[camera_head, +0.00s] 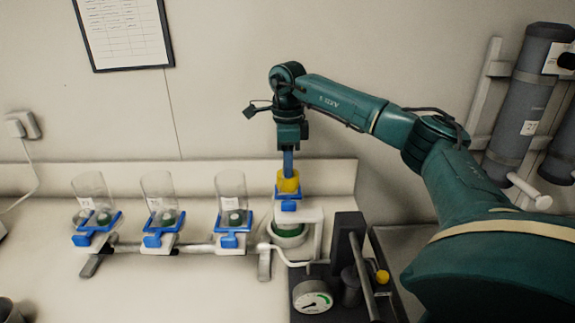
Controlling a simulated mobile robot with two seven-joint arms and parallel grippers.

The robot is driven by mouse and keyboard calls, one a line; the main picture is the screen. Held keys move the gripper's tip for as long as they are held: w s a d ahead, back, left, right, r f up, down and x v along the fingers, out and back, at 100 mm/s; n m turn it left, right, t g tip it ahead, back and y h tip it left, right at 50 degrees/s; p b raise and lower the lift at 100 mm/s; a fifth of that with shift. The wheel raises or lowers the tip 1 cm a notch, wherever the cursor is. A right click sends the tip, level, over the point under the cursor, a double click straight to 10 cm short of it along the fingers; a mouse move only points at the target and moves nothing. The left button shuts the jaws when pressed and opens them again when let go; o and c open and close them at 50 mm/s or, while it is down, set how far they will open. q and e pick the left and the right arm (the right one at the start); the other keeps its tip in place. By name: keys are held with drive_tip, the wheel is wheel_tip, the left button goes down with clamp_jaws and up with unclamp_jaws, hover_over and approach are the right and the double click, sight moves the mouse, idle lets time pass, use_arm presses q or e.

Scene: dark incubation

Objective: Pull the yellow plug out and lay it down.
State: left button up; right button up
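The yellow plug (288,185) sits upright at the top of the rightmost station on the bench, just above a blue clamp (288,205) on a white holder. My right gripper (288,172) comes down from above. Its blue fingers reach the plug's top and overlap it in the picture. The fingers line up edge-on, so I cannot tell whether they are shut on the plug or only around it. The plug's lower part is hidden by the clamp. My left gripper is not in view.
Three clear jars, left (92,188), middle (158,190) and right (231,188), stand in blue clamps on a rail. A round gauge (312,297) and a black stand (348,245) with a yellow knob (382,277) are at front right. The bench (190,290) has free room at front.

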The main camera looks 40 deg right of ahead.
clamp_jaws()
idle(0.5)
drive_tip(key=shift+r, duration=3)
